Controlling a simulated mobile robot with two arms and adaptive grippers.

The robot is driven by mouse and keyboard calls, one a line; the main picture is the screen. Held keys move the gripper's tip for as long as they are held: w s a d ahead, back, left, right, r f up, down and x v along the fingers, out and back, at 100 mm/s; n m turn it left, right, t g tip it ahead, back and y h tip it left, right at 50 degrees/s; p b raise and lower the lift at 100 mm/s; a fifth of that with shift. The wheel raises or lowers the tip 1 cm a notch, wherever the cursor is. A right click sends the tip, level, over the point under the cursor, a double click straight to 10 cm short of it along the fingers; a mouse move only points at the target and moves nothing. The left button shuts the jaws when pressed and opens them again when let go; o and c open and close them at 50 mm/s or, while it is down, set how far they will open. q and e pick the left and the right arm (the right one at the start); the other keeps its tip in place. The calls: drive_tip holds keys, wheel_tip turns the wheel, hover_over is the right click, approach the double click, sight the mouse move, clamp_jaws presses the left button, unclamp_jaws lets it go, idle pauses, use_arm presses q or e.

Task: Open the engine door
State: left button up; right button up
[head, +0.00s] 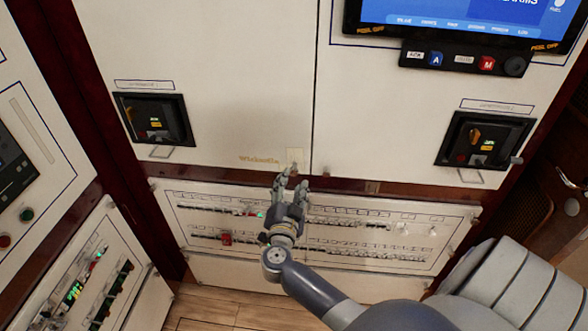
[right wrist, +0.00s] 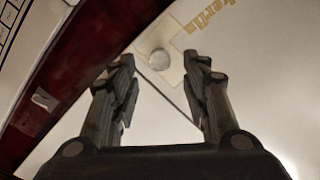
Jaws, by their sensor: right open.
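White cabinet panels (head: 230,60) fill the upper wall, with a thin vertical seam between two of them. A small beige plate (head: 295,158) sits at the lower edge beside this seam. In the right wrist view a round grey knob (right wrist: 160,59) shows on the plate. No label reading engine door is legible. My right gripper (head: 293,181) is open and empty, just below the plate. In the wrist view its fingers (right wrist: 158,75) point toward the knob, one on each side in the picture; contact is not visible. My left gripper is not in view.
A breaker panel (head: 320,252) with rows of switches lies below a dark red wooden strip. Black breaker units (head: 155,118) (head: 484,140) with wire handles sit on both sides. A screen (head: 455,18) is at the upper right. Another breaker panel (head: 100,275) stands at left.

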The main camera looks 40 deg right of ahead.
sight(294, 173)
drive_tip(key=x, duration=0.6)
clamp_jaws()
